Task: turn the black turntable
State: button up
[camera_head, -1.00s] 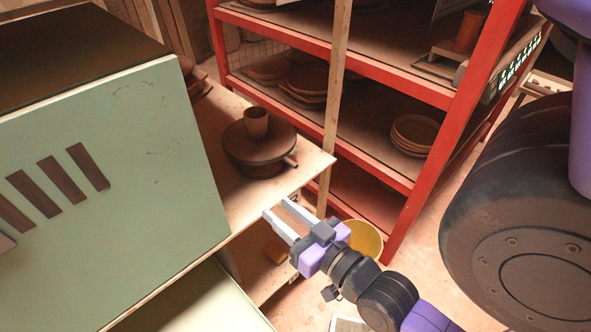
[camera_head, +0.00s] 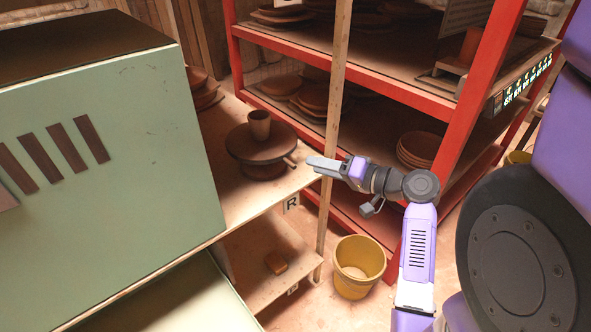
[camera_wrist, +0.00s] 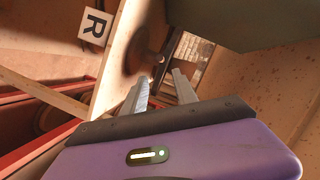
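The dark turntable (camera_head: 262,146) sits on the wooden shelf beside the green cabinet, with a brown cup (camera_head: 260,124) standing on it. A short peg handle (camera_head: 290,161) sticks out from its right side. In the wrist view the turntable (camera_wrist: 137,50) is a dark shape ahead, with the peg (camera_wrist: 155,57) just beyond my fingertips. My gripper (camera_head: 311,164) is at the shelf's right end, close to the peg and pointing at it. In the wrist view my gripper (camera_wrist: 160,76) has its fingers apart with nothing between them. I cannot tell whether it touches the peg.
The green cabinet (camera_head: 150,140) stands left of the turntable. A wooden post (camera_head: 333,130) rises right behind my gripper, before a red rack (camera_head: 470,110) of pottery. A yellow bucket (camera_head: 358,268) stands on the floor below. An R label (camera_head: 291,204) is on the shelf edge.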

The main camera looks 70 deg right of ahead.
aim_at(292, 164)
jog(key=shift+y, duration=0.4)
jog(key=x, duration=0.2)
jog(key=a+x, duration=0.1)
jog(key=x, duration=0.2)
jog(key=p+x, duration=0.1)
jog(key=x, duration=0.2)
jog(key=shift+w+a+f, duration=0.1)
jog(key=shift+a+f, duration=0.1)
jog(key=shift+f, duration=0.05)
jog(key=shift+c, duration=0.4)
grip_shut()
dwell(0.5)
